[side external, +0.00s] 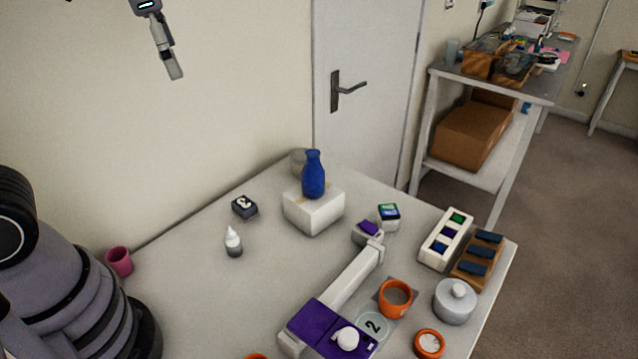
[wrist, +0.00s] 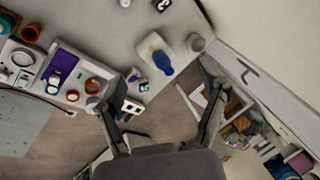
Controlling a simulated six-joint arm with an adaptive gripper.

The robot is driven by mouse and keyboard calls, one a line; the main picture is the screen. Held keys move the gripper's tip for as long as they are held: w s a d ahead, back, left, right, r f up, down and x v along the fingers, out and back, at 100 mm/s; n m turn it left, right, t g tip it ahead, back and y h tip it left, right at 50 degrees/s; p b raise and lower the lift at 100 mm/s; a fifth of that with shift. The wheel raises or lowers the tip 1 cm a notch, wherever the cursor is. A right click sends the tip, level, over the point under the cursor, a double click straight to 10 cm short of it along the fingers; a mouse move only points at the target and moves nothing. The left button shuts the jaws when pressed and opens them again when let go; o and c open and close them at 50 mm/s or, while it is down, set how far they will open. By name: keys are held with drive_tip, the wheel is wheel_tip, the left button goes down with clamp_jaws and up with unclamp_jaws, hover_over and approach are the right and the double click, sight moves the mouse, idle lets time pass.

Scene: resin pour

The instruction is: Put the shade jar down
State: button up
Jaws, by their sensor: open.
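My gripper (side external: 174,70) hangs high at the upper left in the side view, well above and apart from the table. In the wrist view its two fingers (wrist: 152,85) are spread wide with nothing held between them. I cannot tell for certain which vessel is the shade jar. A small jar with a green and blue top (side external: 389,214) stands on the table right of the white block. A grey lidded jar (side external: 455,303) stands at the front right. An orange cup (side external: 396,297) stands beside a pale disc marked 2 (side external: 372,328).
A blue bottle (side external: 313,175) stands on a white block (side external: 312,212). A dropper bottle (side external: 233,243), a black box marked with a numeral (side external: 244,206), a pink cup (side external: 119,261) and swatch racks (side external: 444,238) are spread around. The table's left-middle is mostly clear.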

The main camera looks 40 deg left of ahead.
drive_tip(key=s+f+n+t+h, duration=0.2)
drive_tip(key=s+n, duration=0.3)
drive_tip(key=s, duration=0.7)
drive_tip(key=shift+a+n, duration=0.15)
drive_tip(key=shift+n, duration=0.15)
